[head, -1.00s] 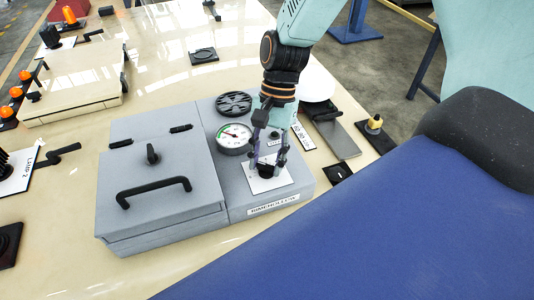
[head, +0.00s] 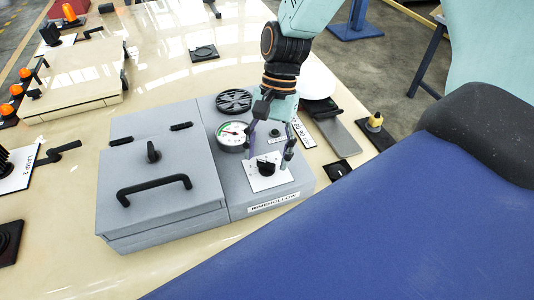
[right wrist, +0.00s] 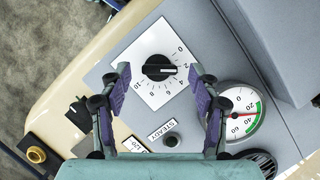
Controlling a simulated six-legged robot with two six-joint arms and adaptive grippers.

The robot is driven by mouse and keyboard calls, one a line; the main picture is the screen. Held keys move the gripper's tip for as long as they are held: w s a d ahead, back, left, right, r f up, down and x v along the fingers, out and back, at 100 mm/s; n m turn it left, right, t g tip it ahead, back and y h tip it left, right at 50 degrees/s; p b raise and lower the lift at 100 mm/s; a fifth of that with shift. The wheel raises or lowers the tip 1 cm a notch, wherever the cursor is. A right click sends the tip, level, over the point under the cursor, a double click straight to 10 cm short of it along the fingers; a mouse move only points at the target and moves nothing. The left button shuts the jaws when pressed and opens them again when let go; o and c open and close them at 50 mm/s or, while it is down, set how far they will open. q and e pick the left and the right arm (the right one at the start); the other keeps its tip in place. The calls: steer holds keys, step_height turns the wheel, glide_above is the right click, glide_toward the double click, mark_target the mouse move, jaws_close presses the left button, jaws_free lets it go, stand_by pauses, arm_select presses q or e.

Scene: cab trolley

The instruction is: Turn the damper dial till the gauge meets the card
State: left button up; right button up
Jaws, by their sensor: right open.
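The damper dial is a black knob (head: 266,169) on a white scale plate (head: 254,183). In the right wrist view the knob (right wrist: 158,68) has its white mark near the 2. My right gripper (head: 269,164) is open above the knob, with one finger on each side and a gap to it; the fingers (right wrist: 159,74) also show in the wrist view. The round gauge (head: 233,135) has a green band and a red needle; in the wrist view the gauge (right wrist: 240,114) is partly covered by a finger. The card (right wrist: 131,147) reads "120-", the rest hidden. My left gripper is out of view.
A grey lid with a black handle (head: 154,190) lies left of the dial. A round vent (head: 234,101) is behind the gauge. A small black button (right wrist: 170,140) sits by the "STEADY" label (right wrist: 162,131). A yellow-topped knob (head: 375,120) stands to the right.

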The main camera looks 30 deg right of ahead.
steer(key=v, duration=1.1)
steer(key=shift+s, duration=0.15)
